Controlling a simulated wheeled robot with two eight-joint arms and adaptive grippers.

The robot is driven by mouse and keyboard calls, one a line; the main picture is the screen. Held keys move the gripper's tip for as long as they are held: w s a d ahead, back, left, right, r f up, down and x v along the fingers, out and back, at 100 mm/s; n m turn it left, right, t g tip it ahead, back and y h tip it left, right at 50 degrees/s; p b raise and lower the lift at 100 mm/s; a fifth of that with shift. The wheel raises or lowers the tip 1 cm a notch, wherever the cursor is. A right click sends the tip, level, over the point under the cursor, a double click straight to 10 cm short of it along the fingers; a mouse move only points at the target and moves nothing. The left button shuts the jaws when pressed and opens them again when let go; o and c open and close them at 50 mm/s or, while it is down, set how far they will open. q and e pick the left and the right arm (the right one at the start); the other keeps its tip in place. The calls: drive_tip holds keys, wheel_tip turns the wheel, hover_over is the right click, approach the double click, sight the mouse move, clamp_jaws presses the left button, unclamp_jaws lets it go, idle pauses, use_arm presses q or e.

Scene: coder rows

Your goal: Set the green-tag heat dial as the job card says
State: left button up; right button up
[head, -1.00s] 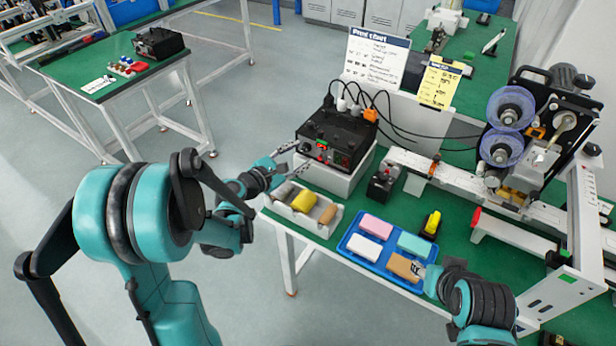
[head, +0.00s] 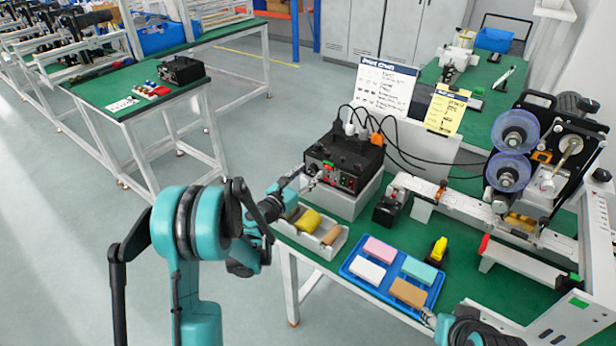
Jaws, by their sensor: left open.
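The black heat control box (head: 345,150) stands on a white block at the left of the green workbench, with plugs and cables on top. Its front panel has small dials and coloured marks, too small to tell which dial has the green tag. My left gripper (head: 306,178) is open at the left part of this panel; I cannot tell whether it touches a dial. The yellow card (head: 446,110) and the white print chart (head: 385,88) stand behind the box; their small text is unreadable. My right gripper (head: 430,318) is by the blue tray's near right corner, its jaws unclear.
A white bin (head: 334,247) with rollers lies below my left gripper. The blue tray (head: 357,283) holds several coloured blocks. A small black device (head: 388,210) sits right of the box. The reel machine (head: 550,150) fills the right side.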

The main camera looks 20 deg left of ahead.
use_arm(q)
drive_tip(key=shift+w, duration=0.1)
clamp_jaws()
